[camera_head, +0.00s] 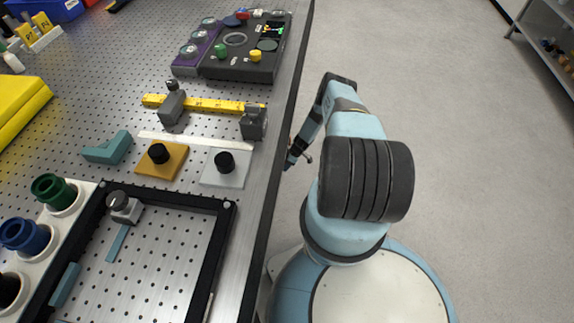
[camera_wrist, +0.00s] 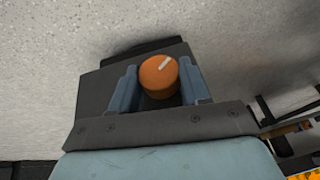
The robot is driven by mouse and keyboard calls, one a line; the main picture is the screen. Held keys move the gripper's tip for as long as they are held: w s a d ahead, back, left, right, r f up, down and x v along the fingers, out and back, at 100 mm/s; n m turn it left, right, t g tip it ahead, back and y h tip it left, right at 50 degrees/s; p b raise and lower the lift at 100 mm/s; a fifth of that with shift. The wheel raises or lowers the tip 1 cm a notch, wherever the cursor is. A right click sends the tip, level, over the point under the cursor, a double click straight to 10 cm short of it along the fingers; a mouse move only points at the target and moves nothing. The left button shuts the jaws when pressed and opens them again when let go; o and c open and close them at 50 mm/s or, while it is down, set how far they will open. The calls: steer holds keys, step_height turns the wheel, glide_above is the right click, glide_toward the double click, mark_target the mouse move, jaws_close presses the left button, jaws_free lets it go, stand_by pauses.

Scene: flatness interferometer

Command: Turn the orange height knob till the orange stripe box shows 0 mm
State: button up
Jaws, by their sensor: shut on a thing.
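The orange height knob (camera_wrist: 158,76) shows in the wrist view as a round orange cap with a pale line on top, slanting up to the right. My gripper (camera_wrist: 160,84) has its two blue-grey fingers on either side of the knob and is shut on it. In the head view my arm reaches down beside the table's right edge, and its end (camera_head: 296,154) is small and partly hidden there; I cannot make out the knob in that view. I cannot pick out the orange stripe box or any reading in either view.
The perforated table (camera_head: 108,70) has a dark right edge close to my arm. A black control box (camera_head: 215,67), a yellow rail (camera_head: 215,104), a black frame (camera_head: 214,258) and a teal block (camera_head: 108,149) are on it. The floor (camera_head: 440,90) to the right is clear up to a shelf.

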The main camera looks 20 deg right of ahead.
steer(key=shift+s+n+t+h, duration=0.15)
steer(key=shift+n+t+h, duration=0.15)
steer(key=shift+t+h, duration=0.65)
steer(key=shift+a+n+t+h, duration=0.2)
steer(key=shift+t+h, duration=0.15)
steer(key=shift+t, duration=0.4)
steer(key=shift+a+n+t+h, duration=0.1)
steer(key=shift+n+t+h, duration=0.15)
steer(key=shift+t, duration=0.45)
steer(key=shift+s+a+f+t+h, duration=0.1)
steer(key=shift+t+h, duration=0.25)
steer(key=shift+t, duration=0.15)
steer(key=shift+s+t+h, duration=0.1)
steer(key=shift+t+h, duration=0.2)
steer(key=shift+t, duration=0.2)
steer(key=shift+n+t, duration=0.25)
steer(key=shift+t, duration=0.05)
steer(key=o, duration=1)
steer(key=shift+o, duration=0.2)
steer(key=shift+s, duration=0.1)
